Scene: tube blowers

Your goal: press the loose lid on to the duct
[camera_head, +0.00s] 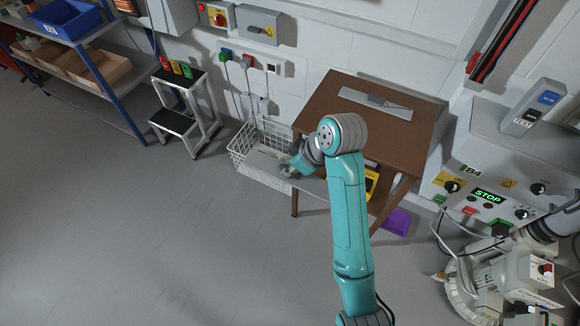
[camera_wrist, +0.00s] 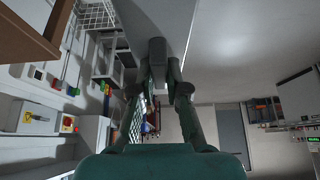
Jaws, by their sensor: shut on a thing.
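My gripper (camera_head: 289,170) is low beside the wire basket, left of the brown table. In the wrist view its fingers (camera_wrist: 158,72) are closed on a dark grey block (camera_wrist: 157,50). A flat light grey panel (camera_head: 314,187) shows by the gripper in the head view; I cannot tell whether it is joined to the block or is the loose lid. A wall duct (camera_head: 500,38) at the upper right has an open front with red and dark lengths inside. It is well away from my gripper.
The wire basket (camera_head: 238,156) stands against the wall beside the brown table (camera_head: 330,110). A step stool (camera_head: 190,122) and shelving (camera_head: 122,92) are at left. The B4 machine (camera_head: 462,158) and a white arm (camera_head: 490,275) crowd the right. The floor at left is clear.

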